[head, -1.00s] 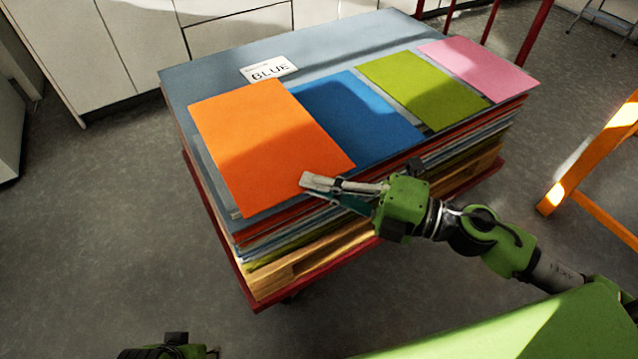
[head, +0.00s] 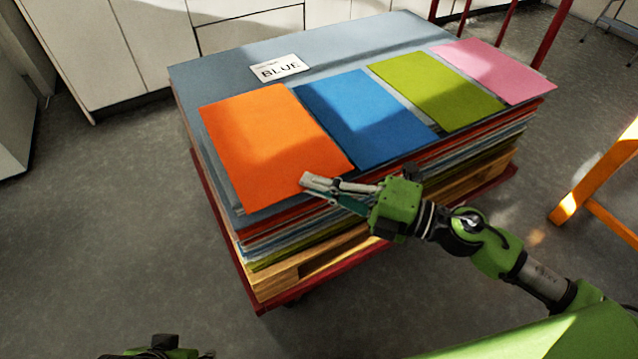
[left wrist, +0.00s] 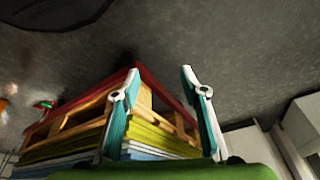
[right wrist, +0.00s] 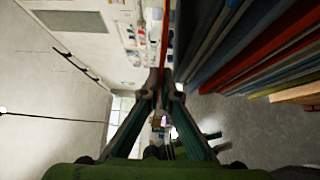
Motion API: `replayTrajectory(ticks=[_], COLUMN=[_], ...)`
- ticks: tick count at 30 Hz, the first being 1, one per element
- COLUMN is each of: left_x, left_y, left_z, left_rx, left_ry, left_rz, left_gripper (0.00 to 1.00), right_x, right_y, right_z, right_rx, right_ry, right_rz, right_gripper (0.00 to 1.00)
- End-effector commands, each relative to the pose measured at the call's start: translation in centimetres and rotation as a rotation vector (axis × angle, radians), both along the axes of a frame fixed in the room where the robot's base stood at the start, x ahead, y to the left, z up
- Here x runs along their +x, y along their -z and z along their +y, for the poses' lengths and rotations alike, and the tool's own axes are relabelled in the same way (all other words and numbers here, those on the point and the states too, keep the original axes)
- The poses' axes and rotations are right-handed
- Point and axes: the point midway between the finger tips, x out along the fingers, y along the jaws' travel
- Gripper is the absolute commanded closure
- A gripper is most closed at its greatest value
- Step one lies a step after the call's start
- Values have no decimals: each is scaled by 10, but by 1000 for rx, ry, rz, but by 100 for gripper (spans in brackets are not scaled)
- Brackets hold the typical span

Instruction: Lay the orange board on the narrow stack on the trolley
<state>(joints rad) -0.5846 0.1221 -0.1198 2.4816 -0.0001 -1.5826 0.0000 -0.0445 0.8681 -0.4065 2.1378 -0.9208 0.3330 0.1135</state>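The orange board (head: 270,140) lies flat over the left front end of the big stack (head: 370,30) on the red trolley (head: 275,304). My right gripper (head: 308,182) is at the board's front edge. The right wrist view shows its fingertips (right wrist: 161,88) together around a thin orange edge, so it is shut on the board. Whether the board rests on what is below it I cannot tell. The narrow stack cannot be told apart under it. My left gripper shows open and empty in the left wrist view (left wrist: 158,75), low beside the trolley; its fingers are hidden in the head view.
A blue board (head: 365,115), a green board (head: 437,88) and a pink board (head: 495,68) lie in a row to the right. A "BLUE" sign (head: 280,69) is behind. An orange table frame (head: 600,175) stands right. The floor (head: 120,240) at left is clear.

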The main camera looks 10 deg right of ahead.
Motion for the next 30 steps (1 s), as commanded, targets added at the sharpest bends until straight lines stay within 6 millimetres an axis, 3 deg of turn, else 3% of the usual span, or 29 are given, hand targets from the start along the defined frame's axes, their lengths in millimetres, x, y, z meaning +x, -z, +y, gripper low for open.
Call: replayTrajectory(ticks=[5, 30], left_x=[3, 56], left_y=[4, -11], left_z=[0, -17], left_rx=[-1, -49], left_ry=[0, 15], left_rz=[-9, -220], left_gripper=[60, 60], right_x=[4, 13], right_y=[6, 23], right_z=[1, 4], right_rx=[1, 1], right_ry=[0, -1], right_rz=[-3, -3], right_gripper=[100, 100])
